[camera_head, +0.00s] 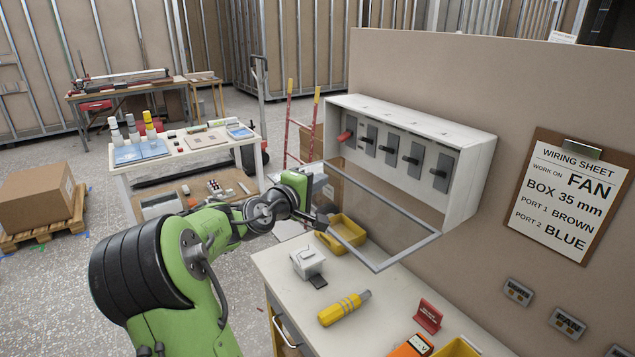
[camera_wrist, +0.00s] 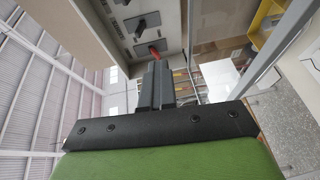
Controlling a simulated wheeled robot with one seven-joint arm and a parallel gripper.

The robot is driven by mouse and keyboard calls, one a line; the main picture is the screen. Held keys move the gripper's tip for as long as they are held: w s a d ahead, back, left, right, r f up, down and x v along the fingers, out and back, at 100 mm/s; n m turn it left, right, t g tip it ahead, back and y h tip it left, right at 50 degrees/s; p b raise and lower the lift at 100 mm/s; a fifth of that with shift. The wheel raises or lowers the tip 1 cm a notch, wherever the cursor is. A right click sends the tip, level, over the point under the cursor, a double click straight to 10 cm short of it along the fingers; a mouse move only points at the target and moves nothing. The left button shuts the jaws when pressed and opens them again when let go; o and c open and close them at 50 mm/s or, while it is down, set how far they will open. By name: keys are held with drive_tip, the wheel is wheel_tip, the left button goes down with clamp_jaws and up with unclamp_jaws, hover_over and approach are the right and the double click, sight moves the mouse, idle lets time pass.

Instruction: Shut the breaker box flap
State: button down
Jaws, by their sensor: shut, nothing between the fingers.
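The breaker box (camera_head: 465,185) is a white case on the tan panel, with a row of dark switches inside. Its leftmost switch has a red lever (camera_head: 345,136). The flap (camera_head: 408,253) is a clear pane in a grey frame; it stands open, swung down and outward from the box's lower edge. My gripper (camera_head: 318,222) is at the flap's left outer corner; whether it touches the frame is unclear. In the wrist view my gripper's fingers (camera_wrist: 157,88) are together and empty, with the box (camera_wrist: 85,30) above and a grey flap bar (camera_wrist: 278,48) to the right.
A wiring sheet (camera_head: 568,195) hangs right of the box. Space before the flap looks free.

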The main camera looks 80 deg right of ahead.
drive_tip(key=c, duration=1.9)
unclamp_jaws()
drive_tip(key=o, duration=0.7)
drive_tip(key=v, duration=1.6)
drive_tip(key=shift+s, duration=0.15)
